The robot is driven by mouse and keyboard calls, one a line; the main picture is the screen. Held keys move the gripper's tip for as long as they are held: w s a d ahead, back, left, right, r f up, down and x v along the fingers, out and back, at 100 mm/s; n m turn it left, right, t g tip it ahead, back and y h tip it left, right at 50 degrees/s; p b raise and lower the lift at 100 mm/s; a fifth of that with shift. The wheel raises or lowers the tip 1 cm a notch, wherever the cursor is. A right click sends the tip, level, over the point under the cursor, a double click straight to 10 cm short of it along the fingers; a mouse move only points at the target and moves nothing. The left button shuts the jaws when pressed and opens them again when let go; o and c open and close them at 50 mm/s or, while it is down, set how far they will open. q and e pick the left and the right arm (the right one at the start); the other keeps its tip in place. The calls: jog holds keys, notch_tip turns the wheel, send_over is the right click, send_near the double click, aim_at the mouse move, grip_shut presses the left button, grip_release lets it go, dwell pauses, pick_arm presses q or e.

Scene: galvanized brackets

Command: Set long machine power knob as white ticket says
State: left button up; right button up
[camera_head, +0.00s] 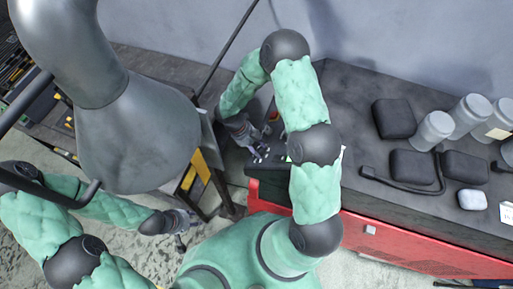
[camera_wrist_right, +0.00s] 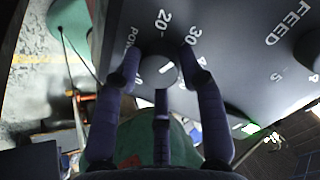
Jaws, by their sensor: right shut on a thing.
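In the right wrist view, the power knob (camera_wrist_right: 157,73) is a round grey knob with a short white mark, on a dark panel (camera_wrist_right: 225,55) printed with POWER, 20 and 30. The mark slants up to the right; its exact reading is unclear. My right gripper (camera_wrist_right: 160,85) has its fingers around the knob and is shut on it. In the head view, my right gripper (camera_head: 254,140) is at the dark panel, partly hidden by my arm. My left gripper (camera_head: 180,224) hangs low over the floor; its fingers are too small to read. I cannot identify the white ticket for sure.
A FEED dial (camera_wrist_right: 312,50) is on the same panel at the right. A red cabinet (camera_head: 420,245) with a dark top carries dark blocks (camera_head: 394,118), grey canisters (camera_head: 432,131) and a white-labelled item (camera_head: 507,212). A grey hood (camera_head: 140,130) stands at the left.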

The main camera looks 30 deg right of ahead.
jog(key=shift+m, duration=0.3)
jog(key=m+h+b, duration=0.1)
jog(key=m+b, duration=0.1)
jog(key=m, duration=0.1)
jog(key=shift+f+m, duration=0.1)
jog(key=shift+m, duration=0.2)
jog(key=shift+a+m+t+h+b, duration=0.1)
jog(key=shift+m+t+h+b, duration=0.25)
jog(key=shift+m+b, duration=1.05)
jog(key=shift+m+p, duration=0.45)
jog(key=shift+m, duration=0.25)
jog(key=o, duration=1.1)
notch_tip(320, 180, up, 10)
jog(key=shift+r, duration=0.1)
